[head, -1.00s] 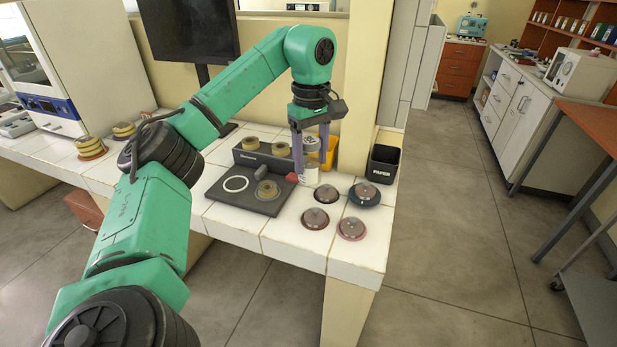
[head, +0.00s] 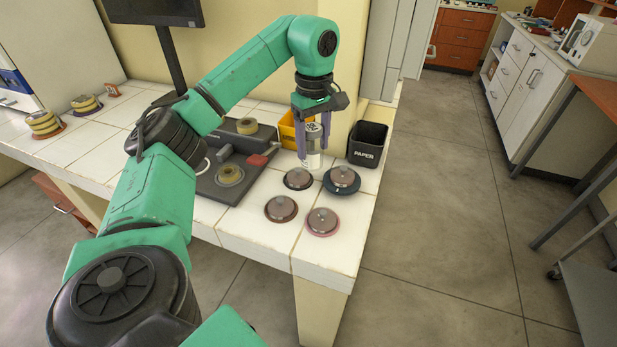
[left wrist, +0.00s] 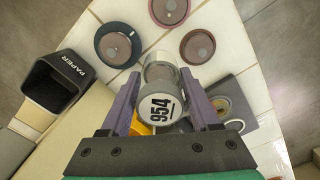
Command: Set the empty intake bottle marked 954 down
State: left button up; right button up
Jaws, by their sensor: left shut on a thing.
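The bottle marked 954 (head: 312,158) is a small clear bottle with a white band or cap. Its black 954 faces the camera in the left wrist view (left wrist: 160,105). My left gripper (head: 312,150) is shut on it, with one purple finger on each side; the jaws also show in the left wrist view (left wrist: 160,98). The bottle is upright, over the white tiled counter (head: 255,222), behind the round lidded discs. I cannot tell whether its base touches the tiles. My right gripper is not in view.
Several round discs with domed tops, including a blue-rimmed one (head: 342,181) and a pink-rimmed one (head: 322,222), stand in front. A black PAPER bin (head: 368,145) is at right, a yellow bin (head: 288,130) behind. A dark board (head: 208,186) with a red part (head: 257,160) lies left.

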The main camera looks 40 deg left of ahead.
pick_arm(q)
jog(key=f+p, duration=0.1)
jog(key=f, duration=1)
jog(key=shift+w+f, duration=0.1)
jog(key=shift+w, duration=0.1)
jog(key=o, duration=1.5)
jog(key=shift+c, duration=0.2)
